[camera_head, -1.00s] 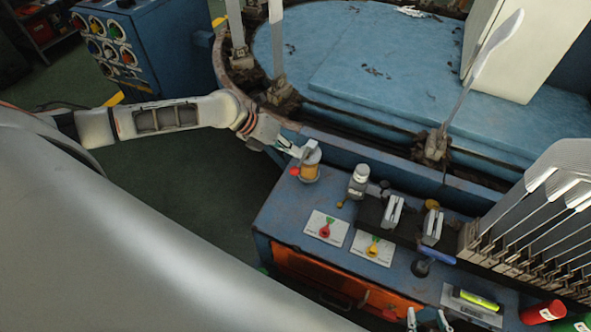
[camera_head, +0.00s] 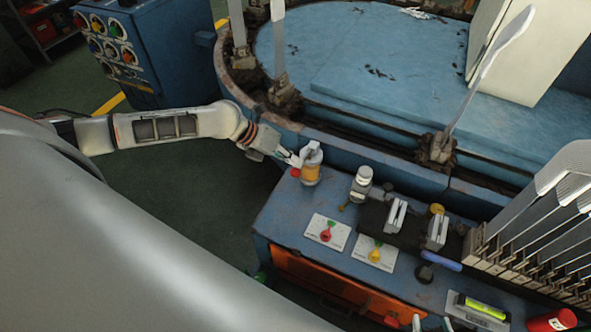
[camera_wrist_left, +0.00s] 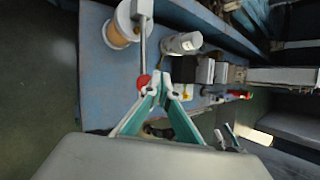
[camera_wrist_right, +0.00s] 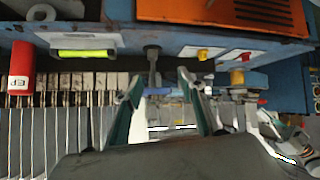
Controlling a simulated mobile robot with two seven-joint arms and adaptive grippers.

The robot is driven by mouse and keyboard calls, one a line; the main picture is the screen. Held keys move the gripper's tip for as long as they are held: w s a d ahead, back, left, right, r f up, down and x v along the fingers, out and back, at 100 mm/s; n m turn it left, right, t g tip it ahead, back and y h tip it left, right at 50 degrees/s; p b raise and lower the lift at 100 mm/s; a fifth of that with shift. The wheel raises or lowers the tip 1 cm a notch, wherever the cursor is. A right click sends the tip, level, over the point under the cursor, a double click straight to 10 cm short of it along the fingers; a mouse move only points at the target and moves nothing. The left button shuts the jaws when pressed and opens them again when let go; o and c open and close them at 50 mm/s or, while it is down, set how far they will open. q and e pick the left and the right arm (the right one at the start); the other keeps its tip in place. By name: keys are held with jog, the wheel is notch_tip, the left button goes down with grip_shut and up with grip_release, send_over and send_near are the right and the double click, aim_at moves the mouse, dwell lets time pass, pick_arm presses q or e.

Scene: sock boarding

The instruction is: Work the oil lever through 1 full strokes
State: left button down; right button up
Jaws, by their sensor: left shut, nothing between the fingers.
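The oiler (camera_head: 311,172) has an amber body and a grey-white cap. It stands at the back left corner of the blue bench and shows in the left wrist view (camera_wrist_left: 118,36). Its lever (camera_wrist_left: 143,48) is a thin metal rod ending in a red knob (camera_wrist_left: 143,82), also visible in the head view (camera_head: 295,172). My left gripper (camera_wrist_left: 162,77) is shut and empty, its tips close beside the red knob; I cannot tell whether they touch it. My right gripper (camera_wrist_right: 159,80) is open and empty over the front of the bench, mostly below the head view's edge.
Two cards with a red (camera_head: 325,235) and a yellow knob (camera_head: 375,254) lie on the bench. A grey cylindrical fitting (camera_head: 361,183) stands right of the oiler. Metal sock boards (camera_head: 560,190) fill the right, and a blue turntable (camera_head: 390,60) lies behind.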

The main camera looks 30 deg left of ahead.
jog(key=shift+s+f, duration=0.2)
jog(key=shift+s, duration=0.1)
jog(key=shift+w+r, duration=0.1)
jog(key=shift+w, duration=0.05)
pick_arm(q)
jog(key=shift+f, duration=0.1)
jog(key=shift+f+b, duration=0.25)
jog(key=shift+b, duration=0.05)
jog(key=shift+f, duration=0.15)
pick_arm(e)
jog(key=shift+s+f, duration=0.3)
jog(key=shift+f, duration=0.5)
pick_arm(q)
jog(key=shift+f+b, duration=0.15)
jog(key=shift+b, duration=0.2)
pick_arm(e)
jog(key=shift+f, duration=0.15)
